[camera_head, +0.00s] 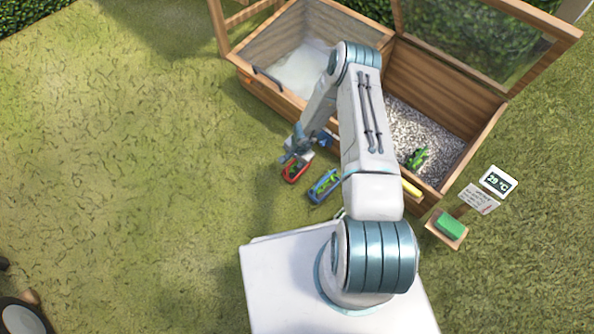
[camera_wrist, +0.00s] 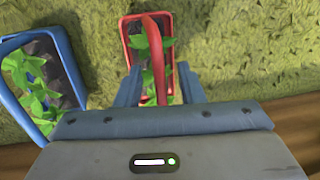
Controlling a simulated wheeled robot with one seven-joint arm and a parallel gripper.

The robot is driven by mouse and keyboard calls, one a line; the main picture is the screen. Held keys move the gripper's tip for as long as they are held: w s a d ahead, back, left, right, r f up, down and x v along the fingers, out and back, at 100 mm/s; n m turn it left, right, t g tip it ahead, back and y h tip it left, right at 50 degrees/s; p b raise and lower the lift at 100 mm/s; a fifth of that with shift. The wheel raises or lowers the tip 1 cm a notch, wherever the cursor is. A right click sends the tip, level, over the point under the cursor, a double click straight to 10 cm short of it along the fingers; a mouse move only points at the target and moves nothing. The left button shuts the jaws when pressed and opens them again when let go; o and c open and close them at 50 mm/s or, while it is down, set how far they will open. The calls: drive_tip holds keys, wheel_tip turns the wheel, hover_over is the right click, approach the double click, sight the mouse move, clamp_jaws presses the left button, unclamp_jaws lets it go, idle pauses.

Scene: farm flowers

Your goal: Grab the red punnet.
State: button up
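The red punnet (camera_head: 293,173) sits on the grass in front of the wooden frame, with green plants inside. In the wrist view the red punnet (camera_wrist: 125,30) is at the top centre, and its arched red handle runs down between my fingers. My gripper (camera_wrist: 158,82) is open, one finger on each side of the handle, with gaps showing on both sides. In the head view my gripper (camera_head: 297,156) is just above the punnet and partly covers it.
A blue punnet (camera_head: 314,196) with green plants stands close to the right; it shows at left in the wrist view (camera_wrist: 72,62). The wooden cold frame (camera_head: 272,98) stands behind, with its lid raised. A small stand with a green block (camera_head: 449,226) is at right. Open grass lies left.

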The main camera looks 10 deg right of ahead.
drive_tip(key=shift+w+f, duration=0.15)
drive_tip(key=shift+f, duration=0.75)
clamp_jaws()
drive_tip(key=shift+r, duration=0.1)
